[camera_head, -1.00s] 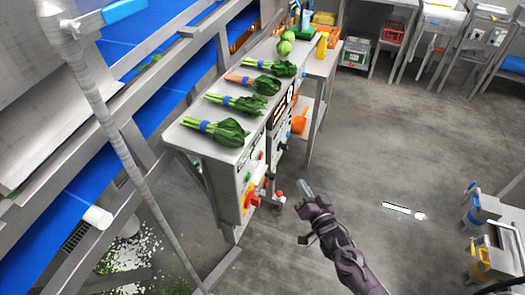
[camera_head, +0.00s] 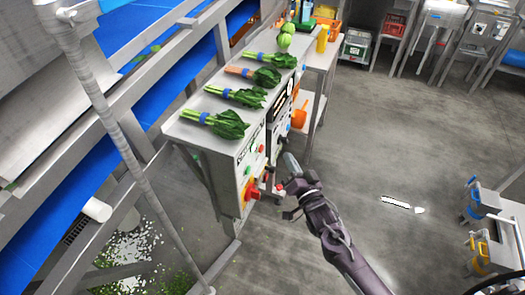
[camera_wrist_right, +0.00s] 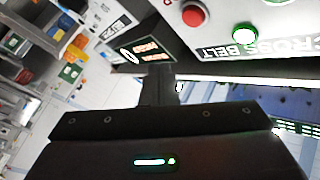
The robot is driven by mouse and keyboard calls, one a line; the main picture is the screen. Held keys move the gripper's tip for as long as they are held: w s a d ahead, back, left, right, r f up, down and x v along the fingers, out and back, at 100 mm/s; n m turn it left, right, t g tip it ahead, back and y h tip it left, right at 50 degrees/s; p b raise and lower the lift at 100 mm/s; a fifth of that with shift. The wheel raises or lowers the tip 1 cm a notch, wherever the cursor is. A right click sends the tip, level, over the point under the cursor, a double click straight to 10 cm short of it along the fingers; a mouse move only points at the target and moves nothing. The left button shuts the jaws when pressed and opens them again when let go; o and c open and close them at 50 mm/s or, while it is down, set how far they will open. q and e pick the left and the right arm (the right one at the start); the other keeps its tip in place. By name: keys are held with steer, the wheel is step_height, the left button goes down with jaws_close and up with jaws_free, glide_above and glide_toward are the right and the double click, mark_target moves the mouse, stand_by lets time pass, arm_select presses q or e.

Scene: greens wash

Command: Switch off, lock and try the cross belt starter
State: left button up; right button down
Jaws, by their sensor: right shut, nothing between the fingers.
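The right wrist view shows the "CROSS BELT" label (camera_wrist_right: 255,47) upside down, a red button (camera_wrist_right: 193,15) and a lit green button (camera_wrist_right: 243,36) close by. My right gripper (camera_head: 290,162) is shut and empty, to the right of the panel and apart from the switch. It also shows dark in the right wrist view (camera_wrist_right: 160,78). My left gripper is out of view.
Several bunches of greens (camera_head: 220,123) lie on the bench top (camera_head: 190,130). A blue conveyor (camera_head: 75,205) runs at left.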

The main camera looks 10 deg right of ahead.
mark_target(261, 149)
steer(key=shift+w+a+b, duration=0.35)
steer(key=shift+w+a, duration=0.4)
steer(key=shift+a, duration=0.3)
steer(key=shift+w+a+b, duration=0.3)
steer(key=shift+w+a, duration=0.4)
steer(key=shift+a, duration=0.35)
stand_by(0.5)
steer(key=shift+w+a, duration=0.2)
steer(key=shift+a, duration=0.15)
steer(key=shift+w+a+b, duration=0.25)
steer(key=shift+a+b, duration=0.05)
steer(key=shift+a, duration=0.1)
stand_by(0.6)
steer(key=shift+s+d, duration=0.1)
stand_by(0.4)
steer(key=shift+s+d+p, duration=0.4)
steer(key=shift+d, duration=0.2)
steer(key=shift+d, duration=0.1)
